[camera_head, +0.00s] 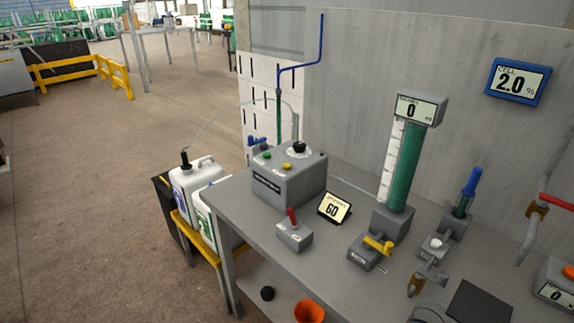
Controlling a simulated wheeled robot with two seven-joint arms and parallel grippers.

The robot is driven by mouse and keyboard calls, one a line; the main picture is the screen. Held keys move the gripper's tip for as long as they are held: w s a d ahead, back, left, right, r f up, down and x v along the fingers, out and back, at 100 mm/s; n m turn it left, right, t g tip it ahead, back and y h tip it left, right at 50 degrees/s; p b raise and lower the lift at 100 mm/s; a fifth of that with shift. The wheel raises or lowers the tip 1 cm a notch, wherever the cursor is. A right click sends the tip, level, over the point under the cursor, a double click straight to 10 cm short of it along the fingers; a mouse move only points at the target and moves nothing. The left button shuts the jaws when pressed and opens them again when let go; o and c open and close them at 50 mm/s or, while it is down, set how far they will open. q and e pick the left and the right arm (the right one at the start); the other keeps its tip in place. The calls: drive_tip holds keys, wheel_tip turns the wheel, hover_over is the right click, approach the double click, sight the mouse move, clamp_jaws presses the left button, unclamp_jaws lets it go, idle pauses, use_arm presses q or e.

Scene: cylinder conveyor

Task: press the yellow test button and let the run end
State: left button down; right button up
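A yellow button (287,166) sits on top of a grey control box (290,185) at the left back of the grey bench. A green button (267,155) sits to its left, and a black knob (299,148) stands behind it. I cannot tell whether the yellow button is pressed. A small tilted display (334,208) to the right of the box reads 60. A tall green column (406,167) beside a white scale carries a display (415,110) reading 0. Neither of my grippers shows in the head view.
A red-lever switch box (294,236) stands in front of the control box. A yellow-handled valve (378,245) is at the column's foot. A blue wall display (517,82) reads 2.0 %. White jugs (190,187) stand left of the bench (235,205). An orange funnel (309,311) is below.

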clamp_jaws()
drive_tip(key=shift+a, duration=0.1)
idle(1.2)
